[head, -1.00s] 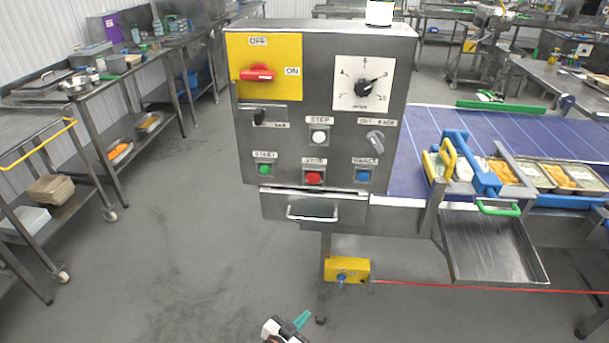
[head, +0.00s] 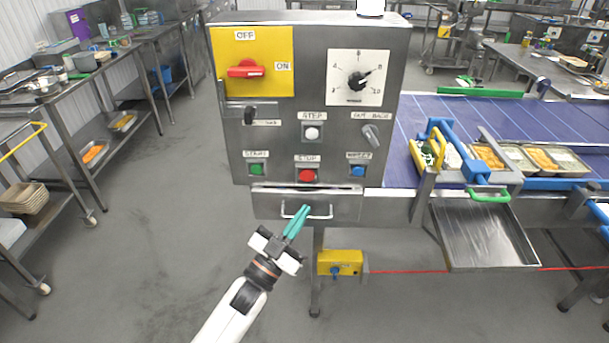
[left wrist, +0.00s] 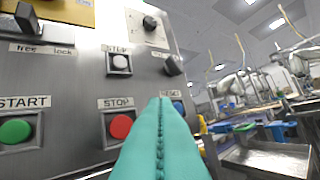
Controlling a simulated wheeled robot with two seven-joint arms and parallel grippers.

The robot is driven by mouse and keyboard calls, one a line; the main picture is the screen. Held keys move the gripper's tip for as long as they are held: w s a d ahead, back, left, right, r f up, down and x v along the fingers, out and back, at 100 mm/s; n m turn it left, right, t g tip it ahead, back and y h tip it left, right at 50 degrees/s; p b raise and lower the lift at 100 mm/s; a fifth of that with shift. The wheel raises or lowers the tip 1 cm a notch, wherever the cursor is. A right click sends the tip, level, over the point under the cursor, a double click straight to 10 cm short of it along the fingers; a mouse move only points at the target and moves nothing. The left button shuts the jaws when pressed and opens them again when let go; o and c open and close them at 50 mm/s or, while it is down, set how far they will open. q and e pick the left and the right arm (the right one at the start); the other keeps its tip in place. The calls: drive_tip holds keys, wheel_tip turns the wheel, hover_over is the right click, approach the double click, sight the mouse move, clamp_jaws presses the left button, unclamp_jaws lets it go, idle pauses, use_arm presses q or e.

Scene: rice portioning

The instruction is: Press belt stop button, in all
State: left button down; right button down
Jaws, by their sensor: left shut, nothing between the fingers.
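The red stop button (head: 307,176) sits on the lower row of the grey control box (head: 225,120), under a STOP label. It also shows in the left wrist view (left wrist: 120,126), just left of the fingertips. The green start button (head: 256,169) is to its left and the blue reset button (head: 358,171) to its right. My left gripper (head: 303,210) has teal fingers, shut and empty. In the head view its tips appear below the stop button, over the drawer front. In the left wrist view its fingers (left wrist: 163,105) partly cover the blue button. My right gripper is not in view.
A drawer with a handle (head: 306,214) is under the control box. The blue conveyor belt (head: 500,115) with food trays lies to the right, with a metal chute (head: 480,235) in front. A yellow box (head: 340,262) hangs below. Open floor lies left.

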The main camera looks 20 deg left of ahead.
use_arm(q)
drive_tip(key=b, duration=0.3)
approach(307, 174)
drive_tip(key=w+d+r, duration=0.2)
drive_tip(key=d+r, duration=0.1)
drive_tip(key=d, duration=0.1)
drive_tip(key=shift+w+a+r+b, duration=0.1)
drive_tip(key=shift+w+a+b, duration=0.1)
drive_tip(key=shift+w, duration=0.3)
drive_tip(key=shift+w+a+r+b, duration=0.1)
drive_tip(key=shift+w+a+b, duration=0.1)
drive_tip(key=shift+w, duration=0.25)
idle(1.1)
drive_tip(key=shift+w, duration=0.4)
